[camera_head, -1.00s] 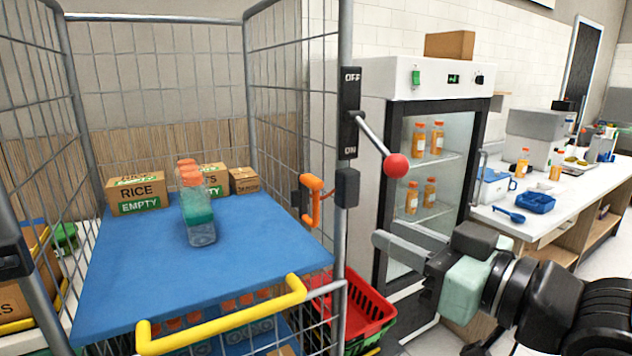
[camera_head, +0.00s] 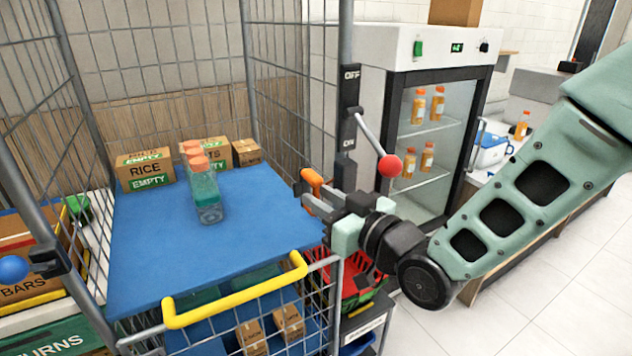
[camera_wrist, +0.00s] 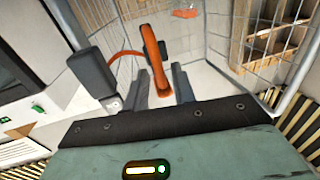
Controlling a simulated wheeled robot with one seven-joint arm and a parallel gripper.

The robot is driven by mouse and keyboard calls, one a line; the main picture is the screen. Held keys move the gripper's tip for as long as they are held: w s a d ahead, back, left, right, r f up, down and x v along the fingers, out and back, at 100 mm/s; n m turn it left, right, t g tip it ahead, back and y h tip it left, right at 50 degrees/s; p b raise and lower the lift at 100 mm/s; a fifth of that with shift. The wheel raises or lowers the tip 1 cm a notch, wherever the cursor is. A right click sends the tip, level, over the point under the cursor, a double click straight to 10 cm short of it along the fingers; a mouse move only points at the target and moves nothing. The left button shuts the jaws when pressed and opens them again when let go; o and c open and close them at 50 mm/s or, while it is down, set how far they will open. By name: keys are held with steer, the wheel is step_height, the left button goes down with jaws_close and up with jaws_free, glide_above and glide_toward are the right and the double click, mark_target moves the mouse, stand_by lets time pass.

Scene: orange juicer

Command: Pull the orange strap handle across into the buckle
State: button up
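The orange strap handle (camera_head: 314,181) hangs at the cage's right front post, below the OFF/ON lever. In the wrist view the handle (camera_wrist: 153,52) is a long orange loop, its near end between my two fingers. My gripper (camera_head: 326,203) is at the handle in the head view. In the wrist view my gripper (camera_wrist: 161,84) has its fingers apart on either side of the handle, with slim gaps showing; firm contact is not visible. A black fitting that looks like the buckle (camera_head: 46,261) is on the left front post, far from my gripper.
A red-knobbed lever (camera_head: 389,166) juts out just above my gripper. A yellow bar (camera_head: 235,290) crosses the cage front. Inside, bottles (camera_head: 205,195) and boxes stand on the blue shelf (camera_head: 255,225). A fridge (camera_head: 430,150) stands behind to the right.

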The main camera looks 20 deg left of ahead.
steer(key=shift+p+x, duration=0.3)
steer(key=shift+x, duration=0.8)
